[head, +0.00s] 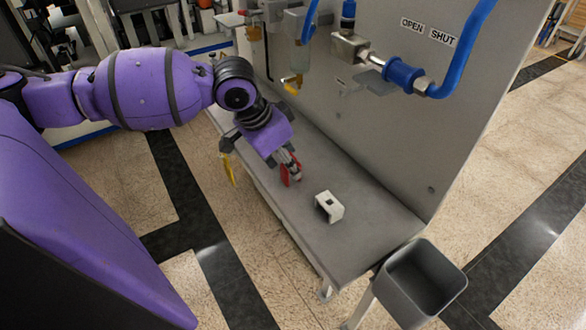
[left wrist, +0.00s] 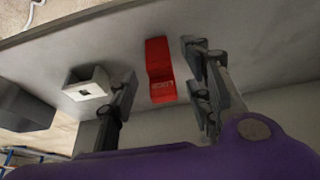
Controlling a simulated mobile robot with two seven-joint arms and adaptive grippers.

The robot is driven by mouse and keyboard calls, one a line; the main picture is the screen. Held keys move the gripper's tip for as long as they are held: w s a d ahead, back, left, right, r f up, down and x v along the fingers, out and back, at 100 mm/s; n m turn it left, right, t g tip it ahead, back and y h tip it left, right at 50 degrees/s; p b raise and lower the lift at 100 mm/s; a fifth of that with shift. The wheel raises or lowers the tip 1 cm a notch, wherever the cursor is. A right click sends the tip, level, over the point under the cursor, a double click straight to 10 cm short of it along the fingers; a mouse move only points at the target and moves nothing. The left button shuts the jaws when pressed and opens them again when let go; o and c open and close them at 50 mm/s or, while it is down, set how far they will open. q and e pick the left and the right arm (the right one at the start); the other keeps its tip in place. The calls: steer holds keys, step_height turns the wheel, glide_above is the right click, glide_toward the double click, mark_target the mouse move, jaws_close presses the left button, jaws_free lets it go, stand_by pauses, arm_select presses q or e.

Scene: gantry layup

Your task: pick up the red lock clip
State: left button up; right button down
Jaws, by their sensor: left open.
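The red lock clip (left wrist: 160,72) lies on the grey shelf, with pale lettering on its face. In the left wrist view it sits between the two fingers of my left gripper (left wrist: 162,80), with a visible gap on each side. In the head view my left gripper (head: 290,168) is low over the shelf, and the red clip (head: 285,174) shows only partly beside its fingers. The gripper is open, and I see no finger closed on the clip. My right gripper is in neither view.
A white block with a square hole (head: 329,206) stands on the shelf (head: 370,235) near the clip. A grey bin (head: 425,282) is at the shelf's right end. A panel (head: 400,130) with blue hoses and valves rises behind. A yellow piece (head: 228,170) hangs at the shelf's front edge.

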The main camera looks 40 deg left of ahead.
arm_select(q)
steer(key=shift+x, duration=0.85)
steer(key=shift+a, duration=0.15)
jaws_close()
steer(key=shift+r, duration=0.2)
